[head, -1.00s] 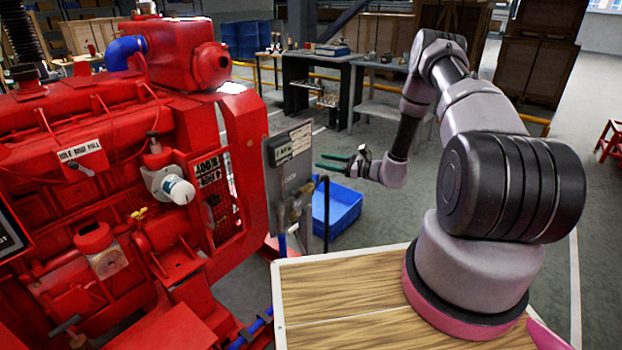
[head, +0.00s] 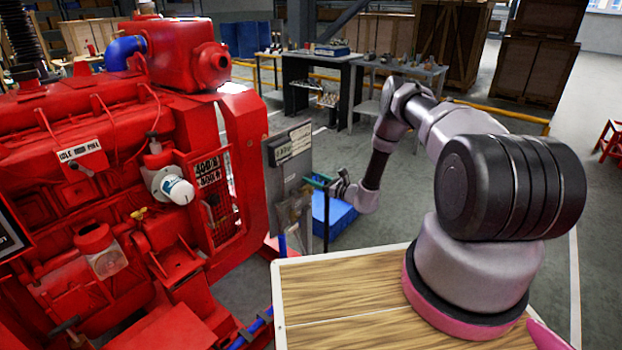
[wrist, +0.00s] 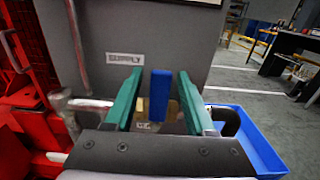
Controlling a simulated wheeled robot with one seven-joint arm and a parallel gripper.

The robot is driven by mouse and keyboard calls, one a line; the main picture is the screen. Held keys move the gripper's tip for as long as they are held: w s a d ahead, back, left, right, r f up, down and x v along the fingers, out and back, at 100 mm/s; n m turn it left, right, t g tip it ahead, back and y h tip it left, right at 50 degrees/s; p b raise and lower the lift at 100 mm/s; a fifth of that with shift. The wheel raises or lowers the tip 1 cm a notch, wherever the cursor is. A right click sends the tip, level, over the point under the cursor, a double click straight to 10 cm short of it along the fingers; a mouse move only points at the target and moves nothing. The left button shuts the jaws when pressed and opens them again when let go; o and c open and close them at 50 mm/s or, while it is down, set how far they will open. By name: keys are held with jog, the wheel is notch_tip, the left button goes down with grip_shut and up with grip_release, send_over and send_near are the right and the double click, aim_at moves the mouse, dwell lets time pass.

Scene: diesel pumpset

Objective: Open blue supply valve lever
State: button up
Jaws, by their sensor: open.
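The blue supply valve lever (wrist: 160,96) stands upright in the wrist view, in front of a grey panel (wrist: 185,40) with a "SUPPLY" label (wrist: 124,59). My gripper (wrist: 156,82) is open, with one green finger on each side of the lever in the picture. I see a gap on both sides, and cannot tell how far the fingertips reach along the lever. A brassy valve body shows partly below the lever, mostly hidden by my gripper. In the head view my gripper (head: 318,182) is at the right edge of the grey panel (head: 290,160); the lever cannot be made out there.
A blue bin (head: 340,217) stands on the floor behind the gripper; it also shows in the wrist view (wrist: 255,145). A metal pipe (wrist: 85,103) runs left of the lever. The red engine (head: 130,170) fills the left. Workbenches (head: 318,75) stand at the back.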

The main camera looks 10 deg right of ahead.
jog(key=shift+w+a, duration=0.45)
jog(key=shift+w, duration=0.05)
grip_shut()
dwell(1.2)
